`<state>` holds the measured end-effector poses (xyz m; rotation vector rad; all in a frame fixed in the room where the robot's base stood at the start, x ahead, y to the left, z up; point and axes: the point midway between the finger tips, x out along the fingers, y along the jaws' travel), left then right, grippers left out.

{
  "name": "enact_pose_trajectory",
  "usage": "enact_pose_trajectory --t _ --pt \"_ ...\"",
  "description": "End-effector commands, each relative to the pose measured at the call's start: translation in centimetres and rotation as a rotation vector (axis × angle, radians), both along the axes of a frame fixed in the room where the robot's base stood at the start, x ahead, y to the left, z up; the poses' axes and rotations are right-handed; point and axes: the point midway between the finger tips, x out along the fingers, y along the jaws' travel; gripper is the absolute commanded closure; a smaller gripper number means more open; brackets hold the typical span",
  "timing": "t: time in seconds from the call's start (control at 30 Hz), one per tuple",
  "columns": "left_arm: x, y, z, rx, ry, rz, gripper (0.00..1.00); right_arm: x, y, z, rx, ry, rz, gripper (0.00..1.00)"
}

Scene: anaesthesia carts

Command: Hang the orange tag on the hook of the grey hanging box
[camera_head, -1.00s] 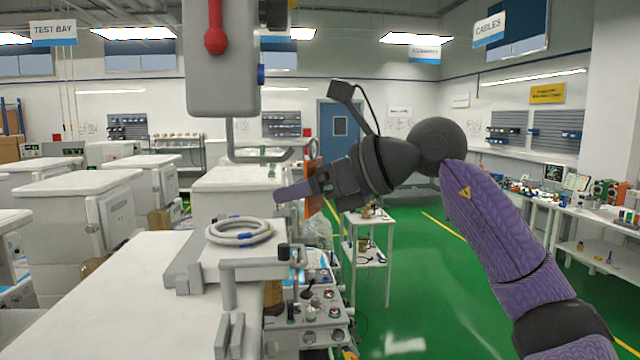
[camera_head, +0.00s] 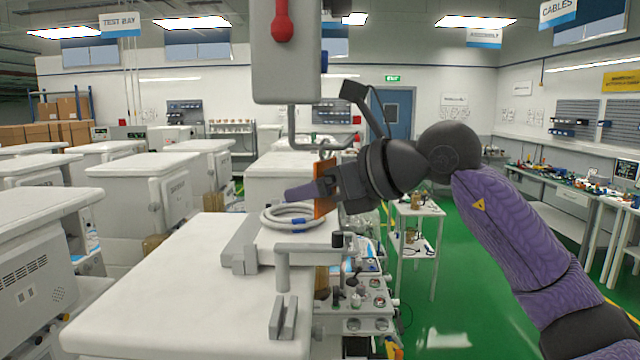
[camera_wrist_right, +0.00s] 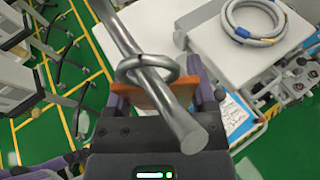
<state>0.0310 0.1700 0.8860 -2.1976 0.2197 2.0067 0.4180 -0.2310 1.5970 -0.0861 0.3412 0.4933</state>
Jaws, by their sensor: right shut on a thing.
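The grey hanging box (camera_head: 287,55) with a red knob is at the top of the head view. Its grey metal hook (camera_head: 292,128) drops from below it and bends right. My right gripper (camera_head: 318,188) is shut on the orange tag (camera_head: 325,178), just below the hook. In the right wrist view the tag (camera_wrist_right: 165,98) is between the fingers. A metal ring (camera_wrist_right: 131,64) at the tag appears to be around the hook's rod (camera_wrist_right: 173,108). The rod's free end points toward the wrist. My left gripper is not in view.
A white cart top (camera_head: 170,270) lies below, with a coiled grey hose (camera_head: 285,222) beneath the gripper. A clamp rail (camera_head: 300,245) stands at the cart's right edge. A small white trolley (camera_head: 418,212) and open green floor (camera_head: 470,280) are to the right.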

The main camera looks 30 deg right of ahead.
Motion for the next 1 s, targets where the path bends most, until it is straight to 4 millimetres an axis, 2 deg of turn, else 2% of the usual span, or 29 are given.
enact_pose_trajectory --t 0.43,0.47,0.57,0.6,0.83,1.0 --pt "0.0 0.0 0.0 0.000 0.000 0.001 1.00 0.0 0.0 0.0 0.000 0.000 0.000 1.00" --pt "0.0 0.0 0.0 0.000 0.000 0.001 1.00 0.0 0.0 0.0 0.000 0.000 0.000 0.26" --pt "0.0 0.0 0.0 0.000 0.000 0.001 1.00 0.0 0.0 0.0 0.000 0.000 0.000 0.05" --pt "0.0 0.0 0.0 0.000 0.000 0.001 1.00 0.0 0.0 0.0 0.000 0.000 0.000 0.00" --pt "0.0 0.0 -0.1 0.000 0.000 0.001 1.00 -0.2 -0.1 0.1 0.000 -0.001 -0.001 0.00" --pt "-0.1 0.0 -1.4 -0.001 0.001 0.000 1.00 -2.9 -1.7 1.0 -0.001 -0.004 -0.003 0.00"
